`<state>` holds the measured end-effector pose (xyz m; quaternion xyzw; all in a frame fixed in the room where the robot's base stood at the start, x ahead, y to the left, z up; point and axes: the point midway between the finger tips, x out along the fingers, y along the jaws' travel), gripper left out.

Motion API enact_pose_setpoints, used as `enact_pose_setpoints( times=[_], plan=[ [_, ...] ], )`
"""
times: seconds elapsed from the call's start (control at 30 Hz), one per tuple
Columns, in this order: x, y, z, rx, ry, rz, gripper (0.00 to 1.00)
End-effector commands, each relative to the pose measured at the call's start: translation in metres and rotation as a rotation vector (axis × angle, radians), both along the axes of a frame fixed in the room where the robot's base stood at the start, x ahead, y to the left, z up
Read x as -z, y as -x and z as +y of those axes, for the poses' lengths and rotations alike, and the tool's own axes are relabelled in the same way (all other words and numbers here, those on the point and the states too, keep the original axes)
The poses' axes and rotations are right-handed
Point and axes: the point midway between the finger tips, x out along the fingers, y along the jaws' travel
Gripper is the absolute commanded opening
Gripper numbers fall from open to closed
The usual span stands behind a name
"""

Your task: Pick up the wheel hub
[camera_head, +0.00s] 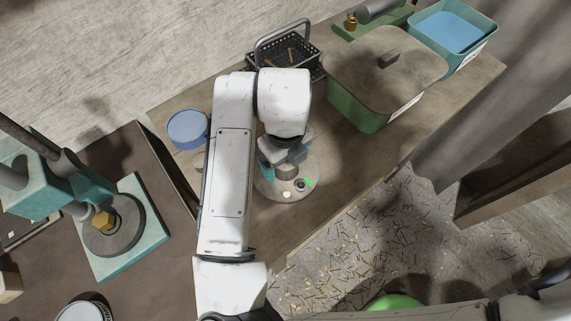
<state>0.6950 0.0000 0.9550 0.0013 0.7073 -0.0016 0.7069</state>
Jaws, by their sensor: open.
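My gripper (284,167) is open and points down over a round grey-brown disc (272,189) on the wooden bench. A short cylindrical grey-brown piece (287,173) shows at the disc's middle, just below the jaws; it looks like the hub. The gripper and my white arm hide part of the disc and of this piece. I cannot tell whether the fingers touch it. A small dark ring (300,185) and a small green piece (309,182) are on the disc's right side, and a small white piece (286,194) is near its front edge.
A blue round container (187,128) stands left of my arm. A black wire basket (312,62), a lidded green bin (352,105) and a teal bin (485,46) stand behind. At left, a teal machine base (150,240) bears a disc with a brass nut (104,220). Chips litter the floor.

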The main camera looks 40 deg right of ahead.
Motion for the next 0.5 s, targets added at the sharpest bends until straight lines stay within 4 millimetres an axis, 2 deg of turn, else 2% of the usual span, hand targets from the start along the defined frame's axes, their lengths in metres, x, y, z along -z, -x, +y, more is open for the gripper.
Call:
enact_pose_setpoints(
  times=[0.2, 0.5],
  plan=[
    [0.0013, -0.0002, 0.0003, 0.0, -0.001, 0.0, 0.84],
    [0.001, -0.0002, 0.0002, 0.0, -0.001, 0.0, 0.57]
  ],
)
